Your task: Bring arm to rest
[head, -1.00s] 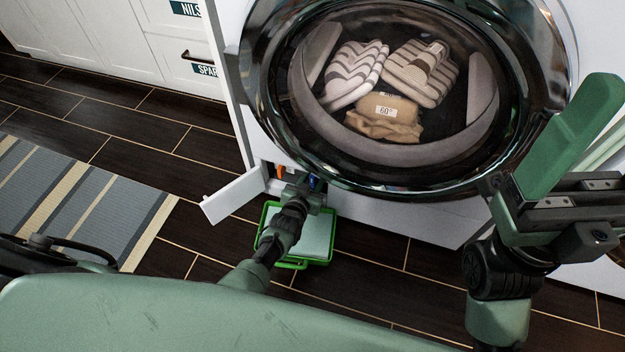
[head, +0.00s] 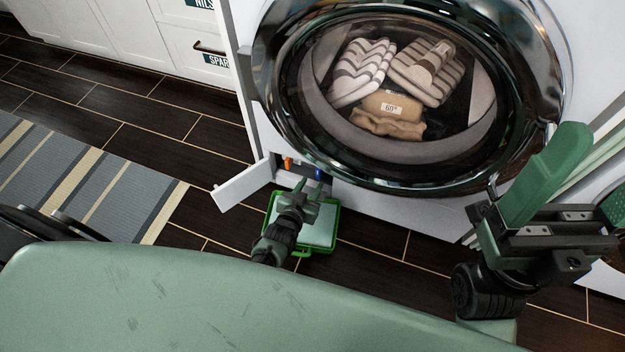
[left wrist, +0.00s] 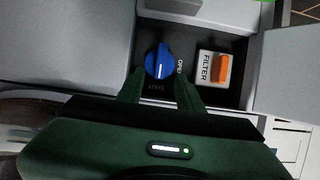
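My left gripper (head: 308,188) is in front of the small open hatch at the foot of the washing machine, above a green tray. In the left wrist view its two fingers (left wrist: 160,92) stand apart with nothing between them. A blue knob (left wrist: 158,62) lies just beyond the fingertips, apart from them. Its white mark points toward the SHUT label. The knob also shows small in the head view (head: 319,174). My right gripper (head: 535,185) is raised at the right, in front of the machine; its finger gap is not clear.
The white hatch door (head: 243,187) stands open at left. An orange-tabbed FILTER part (left wrist: 222,70) is beside the knob. The green-rimmed tray (head: 334,230) lies on the dark floor. The round washer door (head: 262,95) shows folded laundry behind it. A striped rug (head: 80,180) lies at left.

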